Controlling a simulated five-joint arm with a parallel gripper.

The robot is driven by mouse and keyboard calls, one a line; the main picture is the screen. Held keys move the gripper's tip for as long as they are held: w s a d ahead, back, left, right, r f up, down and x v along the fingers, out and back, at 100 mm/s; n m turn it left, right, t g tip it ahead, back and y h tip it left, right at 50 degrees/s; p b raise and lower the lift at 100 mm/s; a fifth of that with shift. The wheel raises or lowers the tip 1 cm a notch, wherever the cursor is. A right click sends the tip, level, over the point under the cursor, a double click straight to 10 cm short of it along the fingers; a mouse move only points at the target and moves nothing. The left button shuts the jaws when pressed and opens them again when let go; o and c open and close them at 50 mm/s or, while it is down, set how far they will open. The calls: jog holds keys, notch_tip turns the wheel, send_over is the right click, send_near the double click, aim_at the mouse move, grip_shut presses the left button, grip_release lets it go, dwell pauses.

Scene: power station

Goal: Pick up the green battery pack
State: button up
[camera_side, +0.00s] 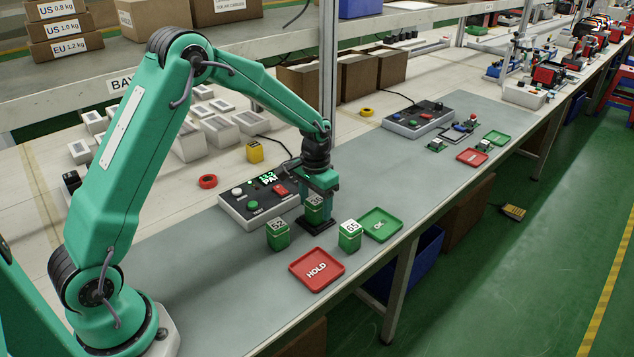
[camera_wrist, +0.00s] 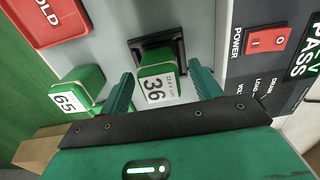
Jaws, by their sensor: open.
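Three green battery packs with white number labels are in the side view. Pack 36 (camera_side: 315,211) stands on a black square base (camera_side: 316,226) beside the tester; it also shows in the wrist view (camera_wrist: 157,84). Pack 52 (camera_side: 278,236) stands left of it, and pack 65 (camera_side: 350,236) stands to the right, also at the left in the wrist view (camera_wrist: 72,94). My gripper (camera_wrist: 162,86) is open over pack 36, with one finger on each side of it.
The tester (camera_side: 260,199) with a lit display reading PASS sits close behind pack 36. A red HOLD tray (camera_side: 300,280) lies in front, and a green OK tray (camera_side: 386,221) lies right of pack 65.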

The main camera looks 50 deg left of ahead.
aim_at(317, 201)
jog(key=c, duration=1.3)
jog(key=shift+o, duration=0.2)
jog(key=shift+r, duration=0.2)
jog(key=shift+r, duration=0.6)
jog(key=r, duration=0.3)
jog(key=shift+s+d+r, duration=0.1)
jog(key=shift+s+d, duration=0.05)
jog(key=shift+d, duration=0.25)
jog(key=s+d+r, duration=0.5)
jog(key=d+r, duration=0.1)
jog(key=d, duration=0.3)
jog(key=shift+d+r, duration=0.15)
jog(key=shift+d, duration=0.2)
jog(key=shift+w, duration=0.1)
